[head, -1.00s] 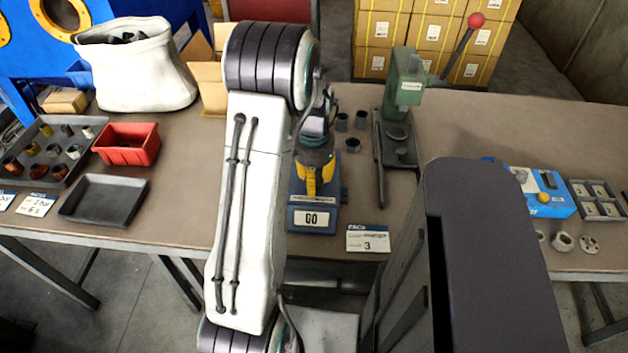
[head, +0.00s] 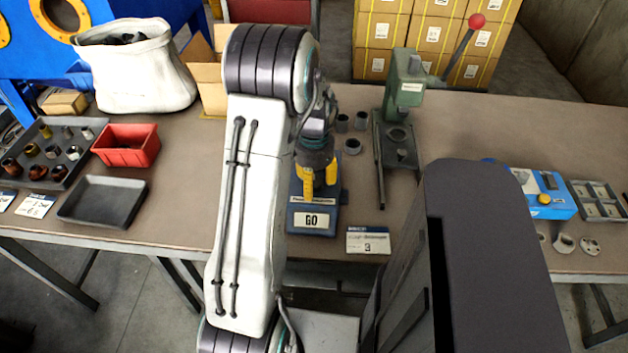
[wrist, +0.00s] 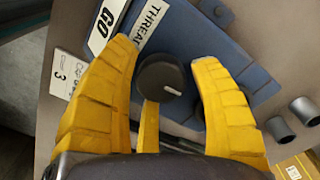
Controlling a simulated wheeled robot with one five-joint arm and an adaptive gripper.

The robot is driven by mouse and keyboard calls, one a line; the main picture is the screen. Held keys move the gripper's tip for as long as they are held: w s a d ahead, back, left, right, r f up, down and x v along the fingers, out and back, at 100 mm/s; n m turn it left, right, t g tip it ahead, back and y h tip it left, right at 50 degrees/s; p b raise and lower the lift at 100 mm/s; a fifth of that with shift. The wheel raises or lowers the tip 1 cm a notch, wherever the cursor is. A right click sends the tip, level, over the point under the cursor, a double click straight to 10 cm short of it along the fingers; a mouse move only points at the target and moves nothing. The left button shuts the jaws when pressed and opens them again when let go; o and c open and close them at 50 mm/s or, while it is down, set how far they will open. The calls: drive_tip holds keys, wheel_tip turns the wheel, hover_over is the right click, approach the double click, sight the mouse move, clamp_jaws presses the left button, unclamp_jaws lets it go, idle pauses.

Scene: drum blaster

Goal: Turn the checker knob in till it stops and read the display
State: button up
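The checker is a blue box (head: 298,192) on the bench with a white plate reading GO (head: 311,220) at its front. In the wrist view the GO plate (wrist: 104,27) shows at the upper left, beside a label starting THREAD. The dark round knob (wrist: 158,76) has a white pointer mark aimed right and slightly down. My gripper (wrist: 166,52) is open, with a yellow finger on either side of the knob and visible gaps to it. In the head view my gripper (head: 318,190) is over the checker, and the knob is hidden.
A card marked 3 (head: 368,240) lies right of the checker. Several grey rings (head: 352,146) and a green lever press (head: 405,85) stand behind to the right. A red bin (head: 126,158) and dark trays are at the left. A blue box with a yellow button (head: 535,190) is far right.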

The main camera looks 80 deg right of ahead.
sight(314, 181)
drive_tip(key=shift+o, duration=0.8)
drive_tip(key=shift+r, duration=0.1)
drive_tip(key=shift+r, duration=0.1)
wheel_tip(314, 181, up, 12)
idle(0.8)
